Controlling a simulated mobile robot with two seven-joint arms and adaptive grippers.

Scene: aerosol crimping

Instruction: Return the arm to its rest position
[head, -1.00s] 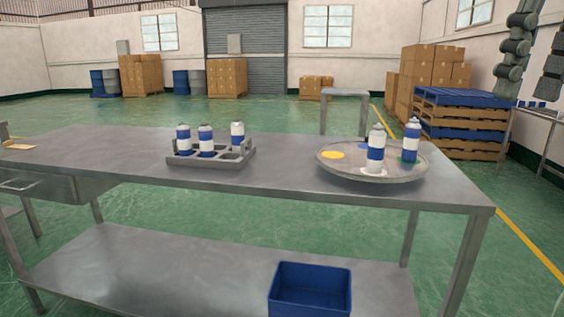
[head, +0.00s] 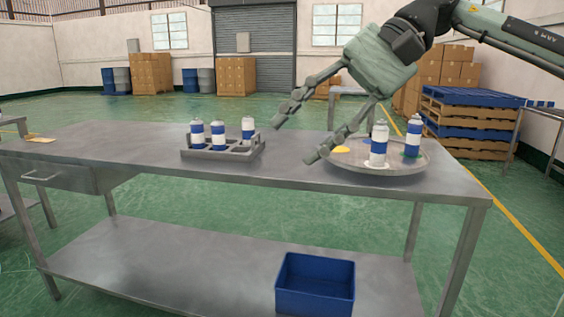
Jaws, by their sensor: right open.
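My right gripper (head: 297,140) comes in from the upper right in the head view. Its two fingers are spread and empty, over the table between the can tray and the round plate. Behind its lower finger is the left edge of the round turntable plate (head: 345,163). My left gripper is not in view.
The metal table (head: 150,150) has clear room left of the tray. A blue bin (head: 315,283) stands on the lower shelf. A small stool or table stands behind, and stacked pallets (head: 470,125) with boxes are at the back right.

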